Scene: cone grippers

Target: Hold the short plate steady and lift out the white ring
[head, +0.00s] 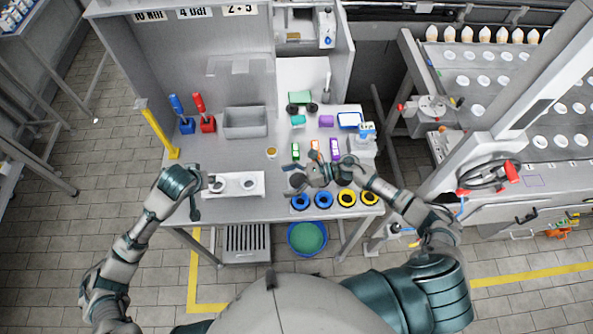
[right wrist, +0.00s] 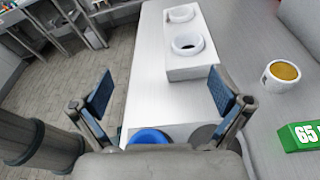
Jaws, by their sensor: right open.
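The short white plate (head: 236,191) lies on the grey table near its front left edge, with two ring seats on it. In the right wrist view the plate (right wrist: 200,69) carries a white ring (right wrist: 188,44) with a dark centre and another white ring (right wrist: 182,13) farther off. My left gripper (head: 206,190) is at the plate's left end; its fingers are too small to tell their state or contact. My right gripper (head: 301,175) is right of the plate, apart from it. In its wrist view the right gripper (right wrist: 160,92) is open with nothing between its fingers.
A second plate with blue rings (head: 299,201) and yellow rings (head: 346,198) lies along the front edge, below my right gripper. A small cup (head: 271,152), a grey bin (head: 245,122) and a green block (head: 295,151) stand farther back. Bare table lies behind the short plate.

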